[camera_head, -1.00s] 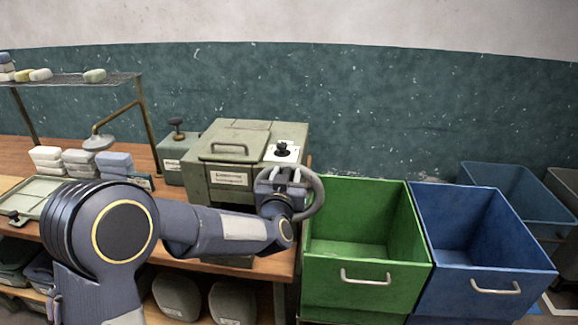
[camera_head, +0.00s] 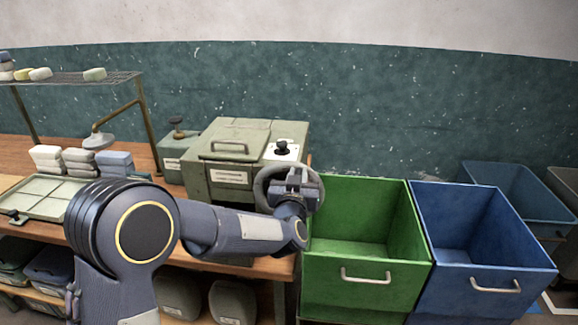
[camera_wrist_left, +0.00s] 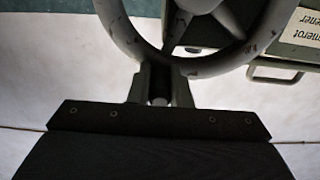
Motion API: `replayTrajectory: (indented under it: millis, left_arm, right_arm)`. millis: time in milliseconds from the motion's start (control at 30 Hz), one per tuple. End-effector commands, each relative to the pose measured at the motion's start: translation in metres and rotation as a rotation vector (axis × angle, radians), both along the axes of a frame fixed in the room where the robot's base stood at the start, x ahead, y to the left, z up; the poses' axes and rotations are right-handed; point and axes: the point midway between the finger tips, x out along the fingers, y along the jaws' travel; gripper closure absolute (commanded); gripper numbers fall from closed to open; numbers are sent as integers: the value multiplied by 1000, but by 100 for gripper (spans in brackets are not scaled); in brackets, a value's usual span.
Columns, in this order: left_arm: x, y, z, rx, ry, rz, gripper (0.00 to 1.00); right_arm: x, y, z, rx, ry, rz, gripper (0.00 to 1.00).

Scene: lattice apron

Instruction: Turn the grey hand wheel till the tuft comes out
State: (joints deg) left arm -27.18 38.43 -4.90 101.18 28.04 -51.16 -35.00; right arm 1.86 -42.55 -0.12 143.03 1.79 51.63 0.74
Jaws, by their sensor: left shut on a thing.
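The grey hand wheel (camera_head: 263,189) is on the right end of a grey-green machine (camera_head: 232,187). My left gripper (camera_head: 297,183) is at the right part of the wheel and covers some of it. In the left wrist view, the jaws (camera_wrist_left: 161,75) are shut on the wheel's rim (camera_wrist_left: 123,33), with spokes and hub beyond. No tuft shows; the machine's lid is down. My right gripper is out of view.
A black knob (camera_head: 283,148) sits on a white plate on the machine. An open green bin (camera_head: 365,250) and blue bin (camera_head: 485,258) stand right of the bench. A tray (camera_head: 45,196) and stacked blocks (camera_head: 78,160) lie at left.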

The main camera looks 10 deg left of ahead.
Motion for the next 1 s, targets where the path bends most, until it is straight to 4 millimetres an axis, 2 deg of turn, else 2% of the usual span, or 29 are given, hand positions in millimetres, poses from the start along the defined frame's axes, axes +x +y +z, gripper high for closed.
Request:
replayTrajectory:
  millis: [67, 433, 700, 1000]
  left_arm:
    - [-1, -8, -2, 0, 2, -4, 98]
    - [-1, -12, -5, 0, 0, -3, 99]
    - [-2, -38, -25, 0, 1, -4, 99]
    - [-2, -39, -24, -1, 0, -3, 98]
  right_arm:
    - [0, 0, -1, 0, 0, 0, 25]
    - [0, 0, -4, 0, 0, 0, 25]
    - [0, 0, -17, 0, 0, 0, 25]
    - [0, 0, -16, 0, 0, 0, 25]
